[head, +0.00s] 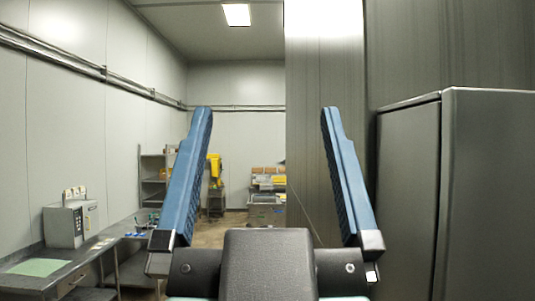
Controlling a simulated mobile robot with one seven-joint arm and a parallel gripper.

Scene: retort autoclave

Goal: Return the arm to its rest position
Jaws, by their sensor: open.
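The dark palm of the gripper fills the bottom centre. The rest of my arm is not visible.
A dark bench (80,265) runs along the left wall with a grey box device (72,224) and a green mat (38,267). A grey cabinet (480,200) stands close on the right. Shelving (153,178) and yellow equipment (214,168) are at the back.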

